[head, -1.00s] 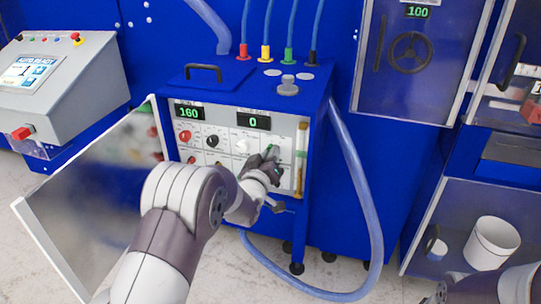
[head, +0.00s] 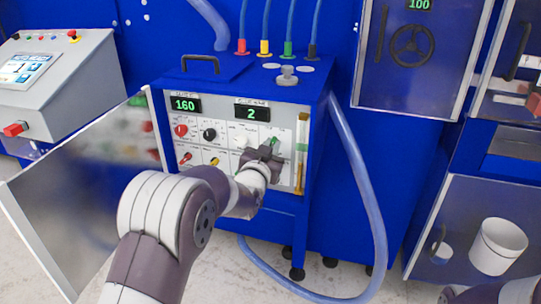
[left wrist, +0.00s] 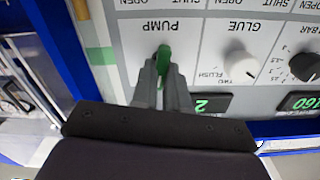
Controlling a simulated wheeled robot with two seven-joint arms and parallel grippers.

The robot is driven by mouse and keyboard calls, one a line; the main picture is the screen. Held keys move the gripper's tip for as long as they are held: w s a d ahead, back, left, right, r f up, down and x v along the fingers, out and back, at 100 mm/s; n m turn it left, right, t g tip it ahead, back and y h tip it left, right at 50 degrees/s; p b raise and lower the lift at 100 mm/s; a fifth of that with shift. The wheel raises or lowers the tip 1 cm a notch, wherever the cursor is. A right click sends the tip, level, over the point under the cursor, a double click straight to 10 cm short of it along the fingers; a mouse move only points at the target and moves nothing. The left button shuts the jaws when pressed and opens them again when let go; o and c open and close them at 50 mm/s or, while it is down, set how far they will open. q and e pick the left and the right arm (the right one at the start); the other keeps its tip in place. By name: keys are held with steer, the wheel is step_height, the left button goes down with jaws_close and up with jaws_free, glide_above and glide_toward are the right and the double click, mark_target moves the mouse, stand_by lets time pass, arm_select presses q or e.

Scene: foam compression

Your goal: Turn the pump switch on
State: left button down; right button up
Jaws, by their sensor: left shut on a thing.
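The pump switch is a green knob (left wrist: 164,58) under the upside-down PUMP label in the left wrist view. It also shows on the right side of the white control panel in the head view (head: 275,143). My left gripper (left wrist: 164,72) is shut on this green knob, with its fingertips on either side of it. In the head view my left gripper (head: 270,152) reaches the panel from the front. The panel displays read 160 (head: 185,104) and 2 (head: 252,113). My right gripper is not clearly seen; part of my right arm shows at the bottom right.
The cabinet's door (head: 85,200) stands open at the left. A clear hose (head: 357,170) loops down on the right. A white bucket (head: 497,246) sits at the right. A grey console (head: 62,85) stands at the far left.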

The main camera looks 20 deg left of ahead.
arm_select(q)
steer(key=shift+d+f+m+b, duration=0.15)
steer(key=shift+m+b, duration=0.95)
steer(key=shift+m, duration=0.7)
steer(key=c, duration=1.1)
jaws_free()
steer(key=shift+c, duration=0.2)
steer(key=s, duration=1.2)
steer(key=shift+s+a, duration=0.3)
steer(key=shift+s, duration=0.1)
